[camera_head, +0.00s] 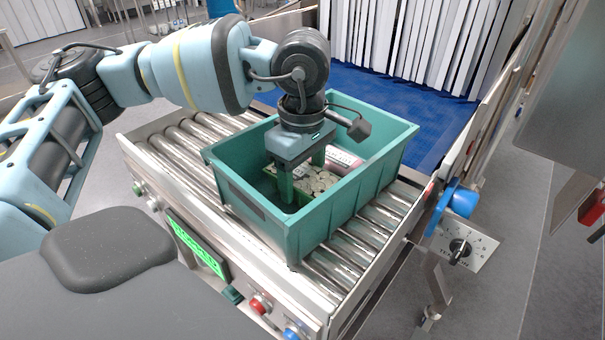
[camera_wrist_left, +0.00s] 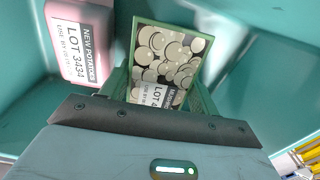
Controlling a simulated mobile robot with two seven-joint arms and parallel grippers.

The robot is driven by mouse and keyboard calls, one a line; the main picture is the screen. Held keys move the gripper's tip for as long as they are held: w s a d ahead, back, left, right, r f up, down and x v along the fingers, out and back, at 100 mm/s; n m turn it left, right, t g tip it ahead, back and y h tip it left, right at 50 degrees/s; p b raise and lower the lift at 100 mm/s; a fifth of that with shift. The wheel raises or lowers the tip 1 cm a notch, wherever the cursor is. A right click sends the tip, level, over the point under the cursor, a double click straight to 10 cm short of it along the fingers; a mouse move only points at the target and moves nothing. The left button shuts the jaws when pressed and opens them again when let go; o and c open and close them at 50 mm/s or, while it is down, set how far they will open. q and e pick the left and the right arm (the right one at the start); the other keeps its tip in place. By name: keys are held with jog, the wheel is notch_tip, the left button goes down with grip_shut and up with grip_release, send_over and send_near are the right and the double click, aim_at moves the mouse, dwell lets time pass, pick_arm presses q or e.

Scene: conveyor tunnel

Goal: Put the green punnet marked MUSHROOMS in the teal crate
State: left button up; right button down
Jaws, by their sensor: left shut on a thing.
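The teal crate (camera_head: 262,208) stands on the roller conveyor. My left gripper (camera_head: 302,185) reaches down inside it from above. It is shut on the green punnet (camera_head: 318,180), which is full of pale round mushrooms. In the left wrist view the punnet (camera_wrist_left: 165,58) sits between the fingers, with a white label partly hidden by the gripper body. The punnet is within the crate walls; I cannot tell whether it touches the floor. My right gripper is not in view.
A pink pack marked NEW POTATOES (camera_wrist_left: 82,42) lies in the crate beside the punnet; it also shows in the head view (camera_head: 345,161). White strip curtains (camera_head: 415,40) hang behind over a blue belt (camera_head: 400,98).

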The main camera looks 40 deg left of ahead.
aim_at(303, 174)
pick_arm(q)
jog(key=shift+f, duration=0.2)
jog(key=o, duration=1.4)
notch_tip(303, 174, up, 12)
jog(key=shift+r, duration=0.15)
